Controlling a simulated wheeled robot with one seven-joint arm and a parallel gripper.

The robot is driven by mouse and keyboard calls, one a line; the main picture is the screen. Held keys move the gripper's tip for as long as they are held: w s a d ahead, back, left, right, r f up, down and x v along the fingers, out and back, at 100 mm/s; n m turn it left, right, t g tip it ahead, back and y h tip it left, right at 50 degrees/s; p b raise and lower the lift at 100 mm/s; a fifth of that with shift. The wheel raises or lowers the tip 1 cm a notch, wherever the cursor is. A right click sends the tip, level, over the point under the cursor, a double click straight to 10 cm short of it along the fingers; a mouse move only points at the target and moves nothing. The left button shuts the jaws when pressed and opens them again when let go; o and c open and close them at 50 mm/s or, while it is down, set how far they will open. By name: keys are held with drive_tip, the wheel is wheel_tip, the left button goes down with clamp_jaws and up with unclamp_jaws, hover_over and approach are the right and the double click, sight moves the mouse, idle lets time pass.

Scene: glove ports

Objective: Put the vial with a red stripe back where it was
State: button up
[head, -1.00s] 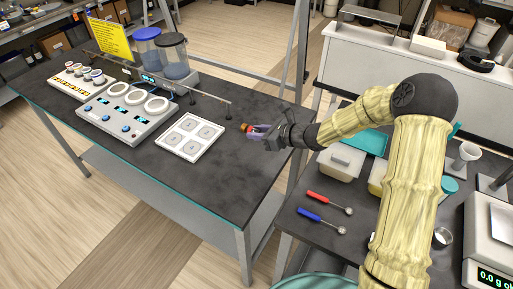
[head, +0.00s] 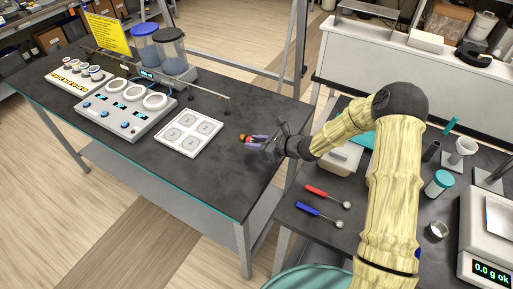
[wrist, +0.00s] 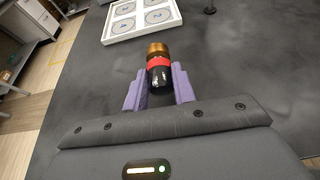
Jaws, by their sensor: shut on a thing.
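The vial with a red stripe (wrist: 158,66) is dark with a copper-coloured cap. My gripper (wrist: 159,88) is shut on it, with a purple finger on each side, and the cap end points away from my wrist. In the head view the vial (head: 243,138) shows small at the tip of my gripper (head: 254,142), over the right part of the dark bench (head: 215,185). I cannot tell its exact height above the bench.
A white tray with four round places (head: 188,133) lies left of my gripper; it also shows in the wrist view (wrist: 108,35). Beyond it stand a grey device with knobs (head: 125,112), a rack of small vials (head: 80,73), and two lidded containers (head: 172,55). A thin rail (head: 200,90) runs behind.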

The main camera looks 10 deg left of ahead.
sight(256, 152)
drive_tip(key=shift+d+f, duration=0.1)
drive_tip(key=shift+f, duration=1.5)
drive_tip(key=shift+w, duration=0.1)
drive_tip(key=shift+f, duration=0.15)
drive_tip(key=o, duration=1)
drive_tip(key=shift+o, duration=0.2)
drive_tip(key=shift+r+p, duration=0.25)
drive_tip(key=shift+p, duration=0.1)
drive_tip(key=b+v, duration=0.2)
drive_tip(key=v, duration=1)
